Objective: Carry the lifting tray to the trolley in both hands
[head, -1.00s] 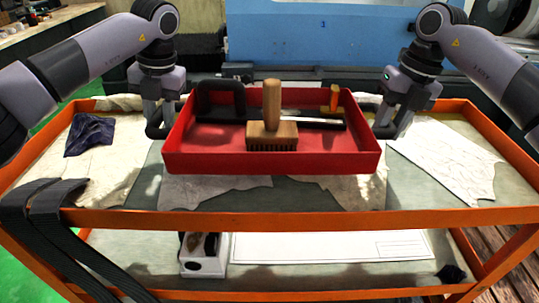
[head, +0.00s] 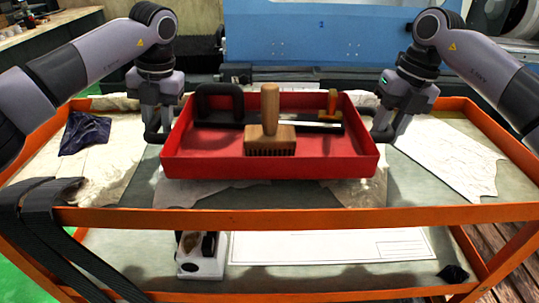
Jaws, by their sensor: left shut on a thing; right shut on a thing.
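The red lifting tray (head: 200,166) is level in the middle of the head view, over the top shelf of the orange trolley (head: 330,217). A wooden-handled brush (head: 270,135), a black-handled tool (head: 220,101) and a small orange-handled tool (head: 332,102) lie in it. My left gripper (head: 158,134) is shut on the tray's left handle. My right gripper (head: 383,132) is shut on its right handle. The handles are mostly hidden by the fingers. Whether the tray's underside touches the shelf cannot be told.
Pale cloths (head: 118,160) and a dark blue rag (head: 85,133) lie on the top shelf. Black straps (head: 50,230) hang over the front left. The lower shelf holds a white box (head: 203,262) and a white sheet (head: 320,247). A blue machine (head: 320,40) stands behind.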

